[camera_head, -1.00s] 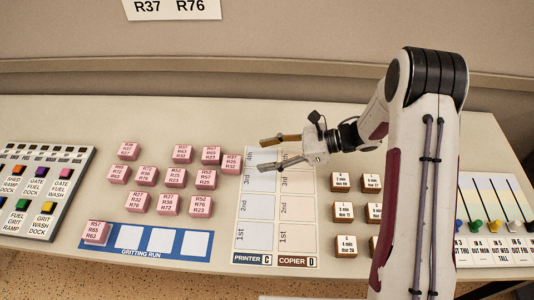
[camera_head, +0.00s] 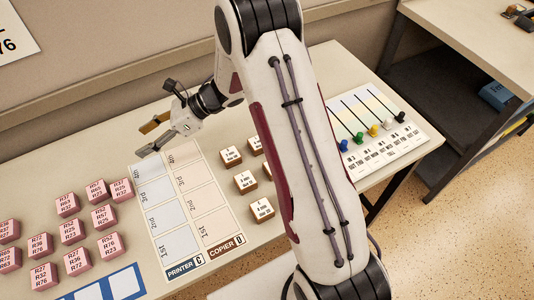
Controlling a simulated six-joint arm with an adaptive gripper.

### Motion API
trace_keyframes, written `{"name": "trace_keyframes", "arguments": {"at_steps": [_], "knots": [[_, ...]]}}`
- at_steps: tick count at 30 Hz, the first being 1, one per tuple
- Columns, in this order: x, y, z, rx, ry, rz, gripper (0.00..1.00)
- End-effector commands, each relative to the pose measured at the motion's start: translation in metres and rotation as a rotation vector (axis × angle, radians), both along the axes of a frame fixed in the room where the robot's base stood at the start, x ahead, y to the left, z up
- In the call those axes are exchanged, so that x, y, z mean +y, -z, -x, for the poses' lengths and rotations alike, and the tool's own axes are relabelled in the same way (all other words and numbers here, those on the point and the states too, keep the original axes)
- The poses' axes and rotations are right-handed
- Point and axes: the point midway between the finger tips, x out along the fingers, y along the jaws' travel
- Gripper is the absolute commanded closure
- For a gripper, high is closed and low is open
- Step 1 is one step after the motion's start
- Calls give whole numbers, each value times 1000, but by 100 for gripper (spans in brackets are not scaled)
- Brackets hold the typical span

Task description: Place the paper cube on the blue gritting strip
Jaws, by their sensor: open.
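Pink cubes with printed R codes, such as one (camera_head: 67,205), stand in loose rows on the table at left; several are in view. Which cube the task means by paper cube, I cannot tell from the look. The blue gritting strip (camera_head: 105,289) shows only in part at the bottom left, with white squares on it; the rest is cut off by the frame. My gripper (camera_head: 145,140) is open and empty, its two fingers pointing left above the far end of the printer and copier chart, behind the pink cubes and away from the strip.
The printer and copier chart (camera_head: 184,220) lies bare between the pink cubes and several wooden cubes with white tops (camera_head: 245,181). A board with coloured sliders (camera_head: 373,131) lies at right. My arm hides part of the table. Beyond is a dark shelf (camera_head: 445,100).

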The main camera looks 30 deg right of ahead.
Motion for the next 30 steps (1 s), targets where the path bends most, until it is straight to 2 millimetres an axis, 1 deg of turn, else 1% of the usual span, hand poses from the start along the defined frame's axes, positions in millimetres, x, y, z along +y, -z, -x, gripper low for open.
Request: {"name": "trace_keyframes", "arguments": {"at_steps": [1, 6, 12, 15, 19, 23, 26, 30], "knots": [[-4, -12, -9, 14, 62, 7, 48], [-24, -45, -37, 93, 303, 7, 48], [-53, -87, -59, 187, 588, -41, 48], [-69, -107, -65, 236, 729, -82, 48], [-91, -134, -68, 303, 911, -154, 48], [-114, -158, -64, 373, 1088, -243, 48], [-132, -176, -57, 430, 1220, -324, 48], [-156, -198, -43, 512, 1396, -453, 48]]}}
